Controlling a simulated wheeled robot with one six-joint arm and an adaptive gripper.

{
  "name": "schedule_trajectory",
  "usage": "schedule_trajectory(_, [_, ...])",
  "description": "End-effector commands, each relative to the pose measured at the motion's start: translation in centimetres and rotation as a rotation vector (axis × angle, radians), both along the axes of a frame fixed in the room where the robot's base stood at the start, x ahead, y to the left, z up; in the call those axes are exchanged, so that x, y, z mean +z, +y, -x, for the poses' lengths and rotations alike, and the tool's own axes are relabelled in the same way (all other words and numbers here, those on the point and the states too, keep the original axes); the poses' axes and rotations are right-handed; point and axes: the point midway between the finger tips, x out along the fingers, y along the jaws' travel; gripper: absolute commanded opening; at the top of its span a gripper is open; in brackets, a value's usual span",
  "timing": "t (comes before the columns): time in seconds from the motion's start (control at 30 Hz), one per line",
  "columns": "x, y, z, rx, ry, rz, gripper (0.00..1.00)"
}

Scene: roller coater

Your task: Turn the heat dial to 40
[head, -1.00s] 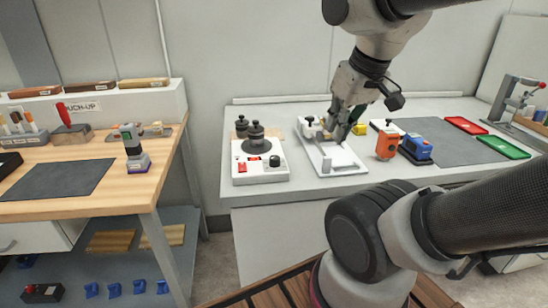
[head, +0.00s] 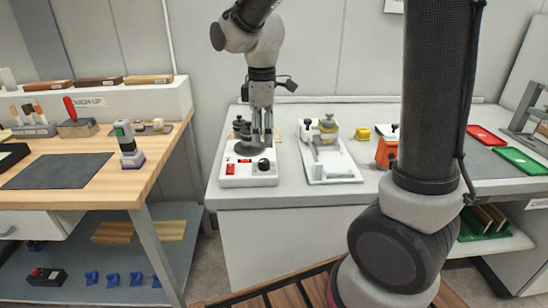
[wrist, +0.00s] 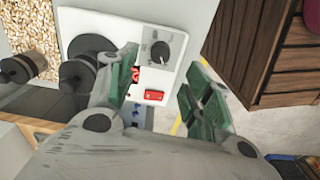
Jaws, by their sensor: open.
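The heat dial (head: 264,165) is a black knob on the front right of a white box (head: 250,181) with a dark round plate. In the wrist view the dial (wrist: 160,53) sits on a grey panel with tick marks, beside a small red display (wrist: 135,75) and a red switch (wrist: 153,95). The display is partly hidden by a finger and I cannot read its digits. My gripper (head: 262,143) points down over the box, behind the dial. In the wrist view my gripper (wrist: 165,78) is open and empty, its green pads apart from the dial.
Dark weights (head: 240,127) stand at the box's back left. A white tray fixture (head: 335,165) stands to the right, with an orange device (head: 386,152) beyond, partly hidden by my arm. A wooden bench (head: 130,190) is at left, across a gap.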

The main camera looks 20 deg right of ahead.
Motion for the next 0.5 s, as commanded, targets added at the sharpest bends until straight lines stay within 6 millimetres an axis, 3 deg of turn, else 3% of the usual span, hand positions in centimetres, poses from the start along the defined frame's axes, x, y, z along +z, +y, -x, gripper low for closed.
schedule_trajectory(0.17, [-0.8, -0.1, 0.1, 0.075, 0.003, 0.001, 0.51])
schedule_trajectory(0.5, [-6.2, -0.1, 0.2, 0.075, 0.005, 0.001, 0.51])
